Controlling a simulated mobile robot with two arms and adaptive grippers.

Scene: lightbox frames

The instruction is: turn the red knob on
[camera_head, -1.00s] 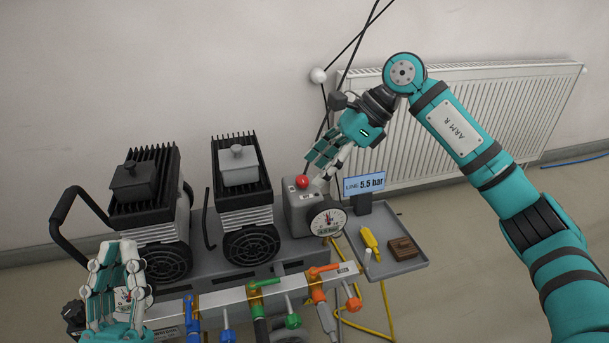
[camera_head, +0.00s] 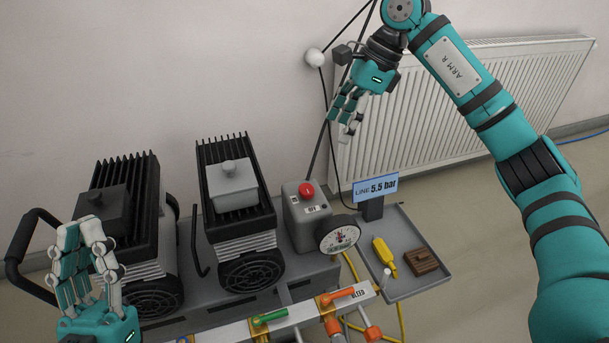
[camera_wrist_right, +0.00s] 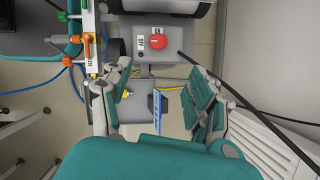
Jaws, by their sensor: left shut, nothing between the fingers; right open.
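The red knob (camera_head: 306,190) sits on top of a grey box (camera_head: 297,221), with small pale labels beside it. It also shows in the right wrist view (camera_wrist_right: 158,41), uncovered, beyond the fingertips. My right gripper (camera_head: 345,133) is open and empty, above and to the right of the knob and apart from it. In the right wrist view its spread fingers (camera_wrist_right: 158,78) frame the area below the knob. My left gripper (camera_head: 84,232) is shut and empty at the lower left, in front of the left motor unit. The sign (camera_head: 375,188) reads LINE 5.5 bar.
A round gauge (camera_head: 338,235) is on the box's front right. A tray (camera_head: 432,288) holds a yellow tool (camera_head: 384,256) and a brown block (camera_head: 422,262). Finned units (camera_head: 236,185) stand left of the box. A valve pipe (camera_head: 290,320) runs in front; a radiator (camera_head: 490,95) is behind.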

